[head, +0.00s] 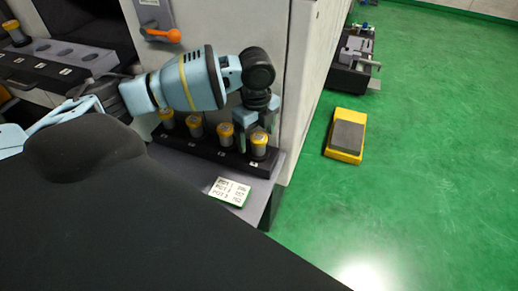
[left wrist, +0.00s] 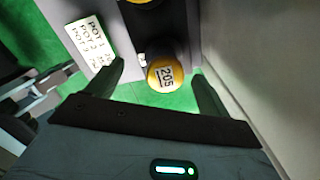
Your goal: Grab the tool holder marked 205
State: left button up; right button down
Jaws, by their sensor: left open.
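The tool holder marked 205 shows in the left wrist view (left wrist: 166,75) with a yellow top, and its white label reads 205. In the head view it is the rightmost yellow-topped holder (head: 259,145) in the black rack (head: 205,150), standing upright. My left gripper (head: 256,118) is above and around its top, pointing down. In the left wrist view the open fingers (left wrist: 162,84) lie on either side of the yellow top, with gaps visible on both sides. My right gripper is not in view.
Other yellow-topped holders (head: 225,135) stand in the same rack to the left. A printed card (head: 229,191) lies in front on the grey shelf. A pale machine wall (head: 302,80) rises close on the right. A yellow pedal box (head: 346,136) sits on the green floor.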

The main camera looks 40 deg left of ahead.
aim_at(259, 150)
pick_arm(q)
jog(key=f, duration=0.4)
jog(key=shift+w+d+f, duration=0.1)
jog(key=shift+w+f, duration=0.15)
jog(key=shift+w, duration=0.05)
jog(key=shift+f, duration=0.2)
jog(key=c, duration=1.4)
jog(key=shift+o, duration=0.2)
jog(key=shift+r, duration=0.1)
jog(key=shift+r, duration=0.1)
